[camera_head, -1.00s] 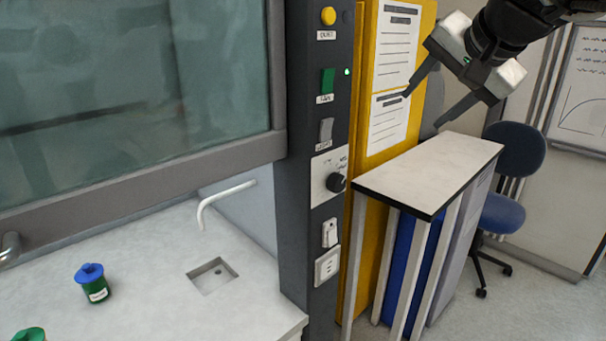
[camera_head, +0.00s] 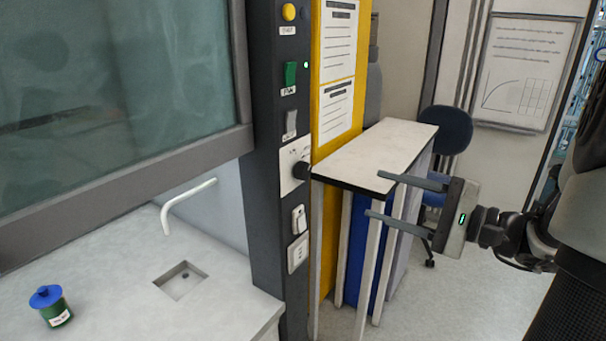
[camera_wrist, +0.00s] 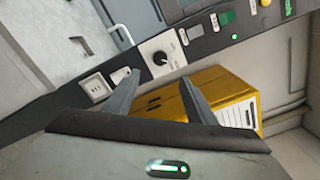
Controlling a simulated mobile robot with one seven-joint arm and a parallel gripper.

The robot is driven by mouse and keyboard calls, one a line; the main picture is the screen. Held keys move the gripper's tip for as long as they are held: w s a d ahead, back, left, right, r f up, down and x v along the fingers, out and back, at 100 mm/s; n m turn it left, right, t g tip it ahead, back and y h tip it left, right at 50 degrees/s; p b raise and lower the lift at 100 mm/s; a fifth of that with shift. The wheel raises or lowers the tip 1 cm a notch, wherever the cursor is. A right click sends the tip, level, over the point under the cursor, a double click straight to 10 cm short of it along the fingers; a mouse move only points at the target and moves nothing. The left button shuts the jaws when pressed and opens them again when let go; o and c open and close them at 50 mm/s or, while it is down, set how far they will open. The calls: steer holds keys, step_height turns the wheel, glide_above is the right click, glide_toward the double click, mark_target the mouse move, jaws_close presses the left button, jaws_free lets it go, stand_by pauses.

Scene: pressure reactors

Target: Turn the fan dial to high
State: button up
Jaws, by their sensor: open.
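The fan dial is a round black knob (camera_head: 301,170) on a white plate on the dark control column (camera_head: 265,200) of the fume hood. It also shows in the wrist view as a dark knob (camera_wrist: 160,58) on its white plate, beyond the fingertips. Its marks are too small to read. My gripper (camera_head: 372,194) is open and empty, pointing left toward the column, right of the dial and apart from it. In the wrist view its two fingers (camera_wrist: 154,76) spread to either side below the dial.
A narrow white-topped table (camera_head: 385,150) stands right of the column, close to my gripper. Above the dial are a grey switch (camera_head: 291,123), a green switch (camera_head: 290,74) and a yellow button (camera_head: 288,12). Sockets sit below. A blue-lidded jar (camera_head: 50,306) stands on the hood worktop.

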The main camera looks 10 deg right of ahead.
mark_target(307, 172)
steer(key=x, duration=1.7)
steer(key=shift+w+f+p, duration=0.1)
steer(key=shift+p, duration=0.2)
steer(key=shift+c, duration=0.2)
steer(key=c, duration=1)
